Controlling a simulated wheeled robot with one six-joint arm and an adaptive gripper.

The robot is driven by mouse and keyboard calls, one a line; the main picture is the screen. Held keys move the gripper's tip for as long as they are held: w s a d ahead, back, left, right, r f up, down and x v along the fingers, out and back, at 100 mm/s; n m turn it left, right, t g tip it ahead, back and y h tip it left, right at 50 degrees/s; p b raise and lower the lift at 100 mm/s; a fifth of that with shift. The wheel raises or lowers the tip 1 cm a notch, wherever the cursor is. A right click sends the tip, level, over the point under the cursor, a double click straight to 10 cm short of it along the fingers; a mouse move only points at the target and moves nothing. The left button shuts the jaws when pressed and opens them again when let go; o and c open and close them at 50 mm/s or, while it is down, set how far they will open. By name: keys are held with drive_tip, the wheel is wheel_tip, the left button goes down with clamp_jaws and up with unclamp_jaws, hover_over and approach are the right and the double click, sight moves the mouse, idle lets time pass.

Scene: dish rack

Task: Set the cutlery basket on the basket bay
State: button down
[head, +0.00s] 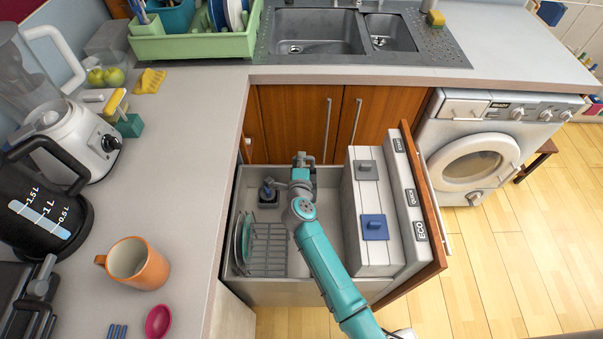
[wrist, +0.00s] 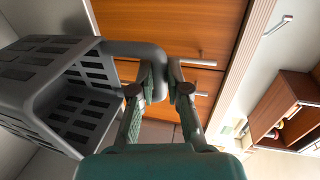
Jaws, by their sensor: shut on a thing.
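The cutlery basket (wrist: 85,105) is dark grey with slotted walls, seen at the left of the wrist view. My gripper (wrist: 163,82) is shut on its rounded handle (wrist: 150,55), with the basket body hanging off to one side and looking tilted in this view. In the head view my arm reaches over the open drawer, and the gripper end is small and partly hidden by the arm. A small dark, square-based thing (head: 268,195) shows in the drawer's back left corner. I cannot tell whether it is the basket or part of the bay.
The open drawer (head: 325,290) holds a grey wire rack (head: 266,250) with plates (head: 243,240) at left. Wooden cabinet doors (head: 300,120) stand behind; the left counter (head: 190,200) borders the drawer.

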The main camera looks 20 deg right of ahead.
drive_tip(key=shift+f, duration=3.35)
drive_tip(key=c, duration=1.2)
unclamp_jaws()
drive_tip(key=shift+f, duration=0.1)
drive_tip(key=shift+o, duration=0.2)
drive_tip(key=v, duration=1.2)
